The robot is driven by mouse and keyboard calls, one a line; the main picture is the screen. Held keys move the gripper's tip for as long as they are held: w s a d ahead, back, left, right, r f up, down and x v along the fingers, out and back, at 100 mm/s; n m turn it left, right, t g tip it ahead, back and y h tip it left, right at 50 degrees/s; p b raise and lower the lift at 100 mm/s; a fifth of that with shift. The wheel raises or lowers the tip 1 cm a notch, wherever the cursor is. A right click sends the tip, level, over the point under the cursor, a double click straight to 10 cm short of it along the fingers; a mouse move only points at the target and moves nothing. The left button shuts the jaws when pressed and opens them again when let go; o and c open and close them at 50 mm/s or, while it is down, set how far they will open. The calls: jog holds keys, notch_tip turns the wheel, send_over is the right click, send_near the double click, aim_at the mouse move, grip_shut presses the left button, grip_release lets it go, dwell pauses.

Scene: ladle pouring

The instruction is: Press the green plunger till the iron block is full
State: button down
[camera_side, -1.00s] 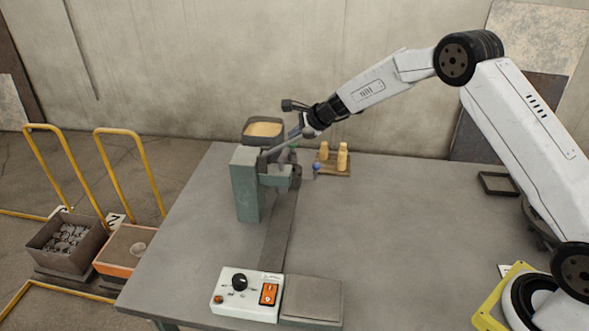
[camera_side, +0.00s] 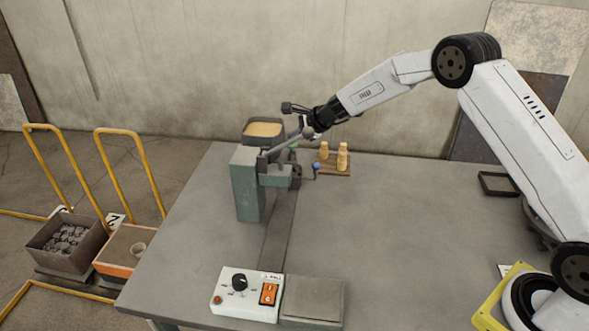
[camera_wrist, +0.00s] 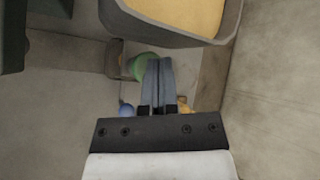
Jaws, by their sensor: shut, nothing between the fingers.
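The green plunger (camera_wrist: 143,66) shows in the wrist view as a round green knob, partly behind my fingers. Only a small bit of green (camera_side: 294,145) shows in the side view, beside the machine's head. My gripper (camera_wrist: 158,62) is shut and empty, its fingertips overlapping the knob's right side in the wrist view; I cannot tell whether they touch it. In the side view my gripper (camera_side: 302,127) is above the green machine (camera_side: 247,185), near its grey lever. A dark block (camera_side: 296,174) at the machine's head may be the iron block; its fill is hidden.
A blue knob (camera_side: 316,166) and a wooden board with tan pieces (camera_side: 342,158) are to the right. A control box (camera_side: 246,295) stands in front. The table's right half is mostly clear.

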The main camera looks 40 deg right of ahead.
aim_at(295, 144)
jog(key=shift+f, duration=0.7)
dwell(0.8)
jog(key=shift+r, duration=1.45)
jog(key=shift+r, duration=0.1)
jog(key=shift+r, duration=2.45)
jog(key=s+a+f+n+g+h, duration=0.1)
jog(key=s+n+g+h, duration=0.1)
jog(key=s+n, duration=0.8)
jog(key=s+f+n+g+h, duration=0.2)
jog(key=s+n, duration=0.9)
jog(key=s, duration=1.7)
jog(key=shift+s+a+f+n+g, duration=0.15)
jog(key=shift+a+f+n+g, duration=0.15)
jog(key=shift+g, duration=0.5)
